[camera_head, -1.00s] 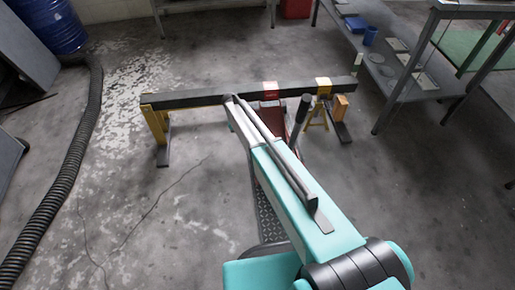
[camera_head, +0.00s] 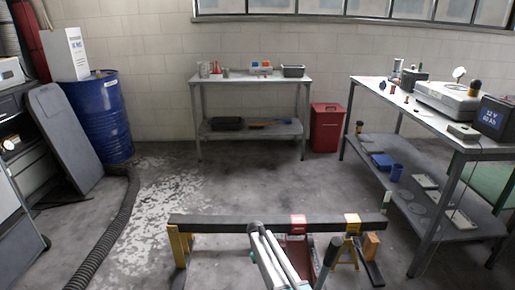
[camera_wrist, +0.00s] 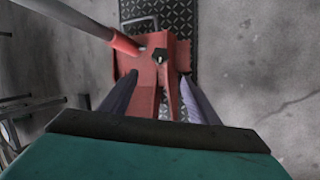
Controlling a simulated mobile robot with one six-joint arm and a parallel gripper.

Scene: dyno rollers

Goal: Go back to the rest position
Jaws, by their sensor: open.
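My arm (camera_head: 272,262) shows in teal and grey at the bottom of the head view, reaching towards a dark beam on yellow stands. My gripper (camera_wrist: 158,78) is open in the wrist view, its two grey fingers apart and pointing away from the camera. A red metal tool with a long handle, like a floor jack (camera_wrist: 150,62), lies beyond and partly between the fingers. I cannot tell whether they touch it. The fingertips are not clear in the head view.
The dark beam (camera_head: 225,224) spans the front. A shelved workbench (camera_head: 418,112) stands at right, another table (camera_head: 250,80) at the back wall, with a red bin (camera_head: 326,128) beside it. A blue drum (camera_head: 100,118) and black hose (camera_head: 105,240) are at left. Open floor lies between.

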